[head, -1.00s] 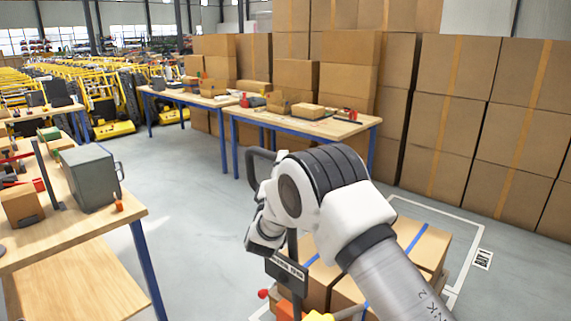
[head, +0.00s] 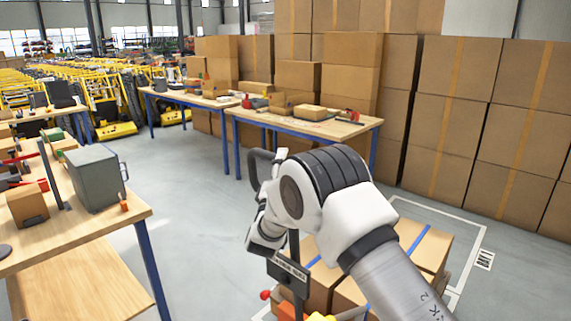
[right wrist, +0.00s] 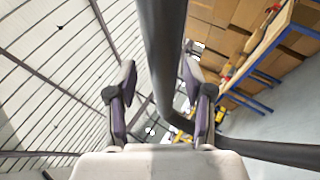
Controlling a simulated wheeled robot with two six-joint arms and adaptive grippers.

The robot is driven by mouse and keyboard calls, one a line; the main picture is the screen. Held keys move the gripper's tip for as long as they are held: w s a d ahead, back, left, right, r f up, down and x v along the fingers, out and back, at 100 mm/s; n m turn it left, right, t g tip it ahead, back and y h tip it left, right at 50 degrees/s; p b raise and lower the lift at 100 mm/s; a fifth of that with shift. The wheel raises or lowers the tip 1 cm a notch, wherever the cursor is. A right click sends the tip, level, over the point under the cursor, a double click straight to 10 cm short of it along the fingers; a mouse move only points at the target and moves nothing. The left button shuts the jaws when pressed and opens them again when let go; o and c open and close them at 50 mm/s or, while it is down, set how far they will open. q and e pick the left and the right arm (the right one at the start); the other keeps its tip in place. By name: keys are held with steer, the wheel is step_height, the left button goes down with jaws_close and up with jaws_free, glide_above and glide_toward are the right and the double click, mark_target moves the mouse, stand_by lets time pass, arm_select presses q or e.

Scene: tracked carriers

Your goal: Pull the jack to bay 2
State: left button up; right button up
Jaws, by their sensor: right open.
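The jack's dark handle (head: 254,168) rises at the centre of the head view, partly hidden by my right arm. A black plate with lettering (head: 288,269) is on its post. Cardboard boxes with blue straps (head: 429,247) sit low at the jack; its base is hidden. In the right wrist view my right gripper (right wrist: 158,85) is open, with a dark bar of the handle (right wrist: 160,50) running between its two fingers. I cannot tell whether either finger touches it. In the head view the right fingers are hidden. My left gripper is not in view.
White floor lines (head: 470,250) run beside the boxes, with a small floor label (head: 484,260). A wooden bench (head: 100,230) stands at left, another (head: 335,130) behind. Stacked cartons (head: 450,110) wall off the right. Grey floor (head: 190,215) is clear between the benches.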

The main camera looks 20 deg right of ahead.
steer(key=v, duration=1.2)
